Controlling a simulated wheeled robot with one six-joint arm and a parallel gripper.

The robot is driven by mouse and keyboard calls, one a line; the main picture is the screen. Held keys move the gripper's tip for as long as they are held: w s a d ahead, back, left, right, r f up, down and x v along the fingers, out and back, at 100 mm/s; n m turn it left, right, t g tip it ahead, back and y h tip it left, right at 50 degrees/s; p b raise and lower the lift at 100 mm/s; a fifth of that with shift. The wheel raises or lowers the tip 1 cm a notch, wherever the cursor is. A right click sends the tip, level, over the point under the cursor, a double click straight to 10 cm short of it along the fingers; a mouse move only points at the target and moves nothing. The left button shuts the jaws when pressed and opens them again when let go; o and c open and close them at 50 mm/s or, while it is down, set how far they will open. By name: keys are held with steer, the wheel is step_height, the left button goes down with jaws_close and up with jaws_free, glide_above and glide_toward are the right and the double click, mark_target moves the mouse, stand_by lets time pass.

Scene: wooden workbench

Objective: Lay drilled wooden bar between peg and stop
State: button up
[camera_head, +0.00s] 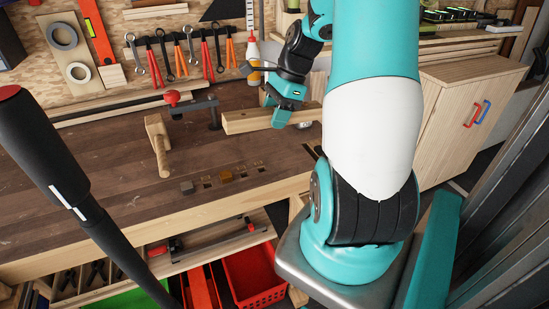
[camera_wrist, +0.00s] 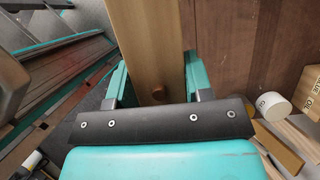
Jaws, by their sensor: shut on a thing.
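A pale wooden bar (camera_head: 245,122) is held roughly level over the bench, pointing left; its height above the top is hard to judge. My gripper (camera_head: 284,113) is shut on it. In the wrist view the bar (camera_wrist: 154,40) runs away from me between both fingers, with a dark round hole or mark (camera_wrist: 158,92) near my palm. In the head view a brown block (camera_head: 227,176) and a dark grey block (camera_head: 187,187) stand in the row of dog holes near the bench's front edge. I cannot tell for sure which are the peg and stop.
A wooden mallet-like piece (camera_head: 159,145) and a red-handled clamp (camera_head: 187,104) are on the workbench (camera_head: 85,180), left of the bar. A white-lidded glue container (camera_wrist: 272,106) is right of the bar in the wrist view. The bench's left middle is clear.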

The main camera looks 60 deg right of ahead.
mark_target(271, 166)
step_height(271, 166, down, 13)
steer(key=shift+r, duration=0.15)
stand_by(0.4)
steer(key=o, duration=1.1)
steer(key=shift+f, duration=0.2)
steer(key=shift+f+b, duration=0.15)
steer(key=shift+b, duration=0.3)
steer(key=v, duration=1.6)
steer(key=shift+s+d+r+p, duration=0.1)
steer(key=shift+s+r+p, duration=0.1)
steer(key=shift+r+p, duration=0.15)
steer(key=shift+s+d+r, duration=0.1)
steer(key=shift+d+r, duration=0.05)
steer(key=shift+r, duration=0.3)
